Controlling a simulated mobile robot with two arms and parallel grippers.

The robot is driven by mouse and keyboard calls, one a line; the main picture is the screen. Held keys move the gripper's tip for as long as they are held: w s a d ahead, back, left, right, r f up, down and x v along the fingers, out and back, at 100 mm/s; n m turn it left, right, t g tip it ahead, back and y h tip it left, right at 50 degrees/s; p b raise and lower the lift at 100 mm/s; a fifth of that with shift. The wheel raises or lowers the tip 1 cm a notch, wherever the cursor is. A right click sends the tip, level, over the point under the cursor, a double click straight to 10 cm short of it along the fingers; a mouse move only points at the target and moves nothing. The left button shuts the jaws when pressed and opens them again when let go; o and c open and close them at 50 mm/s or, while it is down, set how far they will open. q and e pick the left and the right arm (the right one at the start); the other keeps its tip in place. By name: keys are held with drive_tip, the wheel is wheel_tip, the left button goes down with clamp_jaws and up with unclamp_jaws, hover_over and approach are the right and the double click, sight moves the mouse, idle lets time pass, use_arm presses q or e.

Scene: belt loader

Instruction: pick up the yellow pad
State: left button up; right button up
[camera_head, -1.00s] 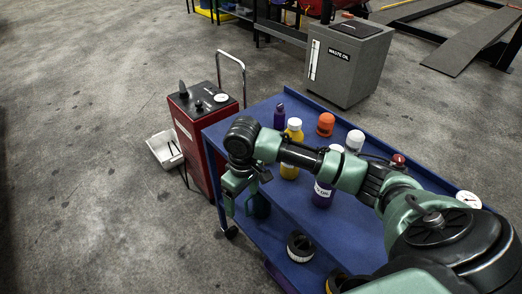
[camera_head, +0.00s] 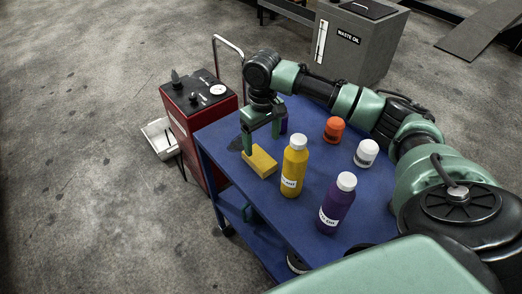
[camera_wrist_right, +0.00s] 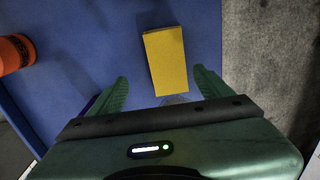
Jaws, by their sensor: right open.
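The yellow pad (camera_head: 260,162) is a small block lying on the blue cart top (camera_head: 310,225) near its left edge. My right gripper (camera_head: 262,141) points down just behind the pad, open and empty. In the right wrist view the pad (camera_wrist_right: 166,58) lies ahead, with its near end showing between the two open green fingers (camera_wrist_right: 161,76). The pad sits closer to the right finger in that view. I cannot tell the exact height of the fingertips above the cart. My left gripper is not in view.
Near the pad stand a yellow bottle (camera_head: 294,168) and a purple bottle (camera_head: 337,207). An orange-capped item (camera_head: 334,129) and a white-capped one (camera_head: 367,153) stand farther right. A red machine (camera_head: 200,125) is beside the cart's left edge.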

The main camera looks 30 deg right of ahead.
sight(259, 157)
drive_tip(key=shift+s+a+f, duration=0.2)
drive_tip(key=shift+f, duration=0.2)
drive_tip(key=shift+s+a+f, duration=0.2)
drive_tip(key=shift+f, duration=0.15)
drive_tip(key=shift+a+f+p, duration=0.15)
drive_tip(key=shift+f+p, duration=0.2)
drive_tip(key=shift+f, duration=0.25)
drive_tip(key=shift+a+f+p, duration=0.15)
drive_tip(key=shift+f+p, duration=0.2)
drive_tip(key=shift+f, duration=0.25)
drive_tip(key=shift+w+d+f, duration=0.1)
drive_tip(key=shift+w+f, duration=0.1)
drive_tip(key=shift+f, duration=1.1)
drive_tip(key=c, duration=1.4)
drive_tip(key=shift+c, duration=0.3)
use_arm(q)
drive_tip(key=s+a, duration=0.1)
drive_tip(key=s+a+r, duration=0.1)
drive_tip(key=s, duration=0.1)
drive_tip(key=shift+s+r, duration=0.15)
use_arm(e)
drive_tip(key=shift+r, duration=0.2)
